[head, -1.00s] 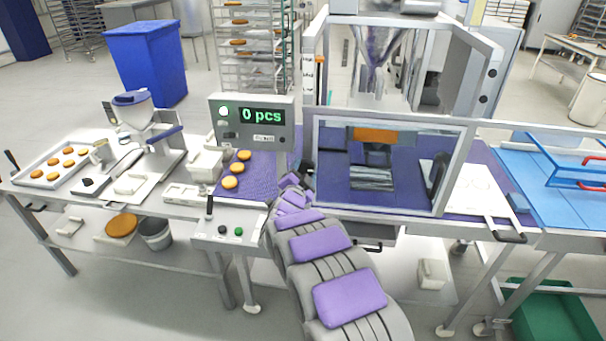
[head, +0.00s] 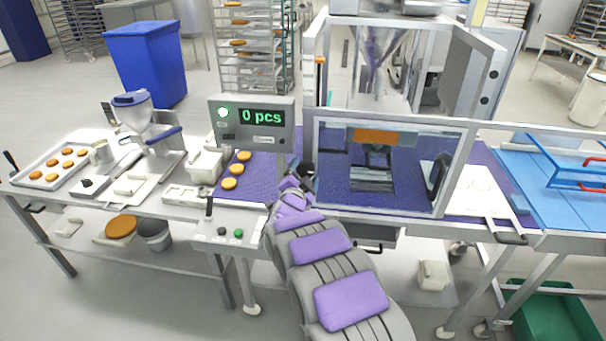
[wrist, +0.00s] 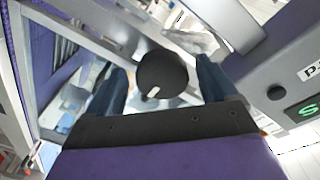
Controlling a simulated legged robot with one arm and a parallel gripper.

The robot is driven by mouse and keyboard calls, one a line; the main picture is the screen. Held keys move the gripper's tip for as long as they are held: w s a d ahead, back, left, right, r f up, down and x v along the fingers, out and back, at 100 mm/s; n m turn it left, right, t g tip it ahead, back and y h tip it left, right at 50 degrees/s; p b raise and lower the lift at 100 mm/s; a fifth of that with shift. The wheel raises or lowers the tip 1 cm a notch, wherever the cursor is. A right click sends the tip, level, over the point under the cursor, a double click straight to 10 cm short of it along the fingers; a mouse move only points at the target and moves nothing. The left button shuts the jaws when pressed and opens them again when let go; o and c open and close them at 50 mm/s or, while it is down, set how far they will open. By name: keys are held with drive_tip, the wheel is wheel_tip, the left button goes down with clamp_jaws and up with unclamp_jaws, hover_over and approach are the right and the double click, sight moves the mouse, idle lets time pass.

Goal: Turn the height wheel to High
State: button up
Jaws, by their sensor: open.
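In the wrist view a round black knob (wrist: 162,75) with a short white mark on its face sits between the two fingers of my gripper (wrist: 163,88). It looks like the height wheel; no High label is readable. The fingers are apart, one on each side of the knob, with a visible gap on both sides, so I see no grip on it. In the head view my gripper (head: 303,170) is small and dark, at the left post of the clear-fronted machine (head: 310,140), and the wheel cannot be made out there.
A control box (head: 252,142) reading "0 pcs" stands just left of my gripper. Several orange rounds (head: 229,183) lie on the purple belt (head: 258,172) beside it. A small button panel (head: 228,232) with a lever is at the front edge. Metal frame bars crowd the wheel.

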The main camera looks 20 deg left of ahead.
drive_tip(key=s+d+p, duration=0.1)
drive_tip(key=s+d, duration=0.1)
drive_tip(key=s, duration=1.5)
drive_tip(key=shift+d, duration=0.1)
drive_tip(key=s+d+r+n+g+y, duration=0.1)
drive_tip(key=s+d+r+n+g, duration=0.15)
drive_tip(key=d+g, duration=0.4)
drive_tip(key=s+d+r+n+g+y, duration=0.1)
drive_tip(key=s+d+n+g, duration=0.25)
drive_tip(key=d, duration=0.55)
drive_tip(key=s+d+g+h, duration=0.2)
drive_tip(key=s+d+g, duration=0.2)
drive_tip(key=s+d, duration=0.8)
drive_tip(key=s+d+r+n+g+h, duration=0.1)
drive_tip(key=s+d+g, duration=0.4)
drive_tip(key=s+d, duration=0.8)
drive_tip(key=s+h, duration=0.1)
drive_tip(key=s, duration=0.4)
drive_tip(key=shift+s+d+r+g+h, duration=0.2)
drive_tip(key=shift+d+g+h, duration=0.1)
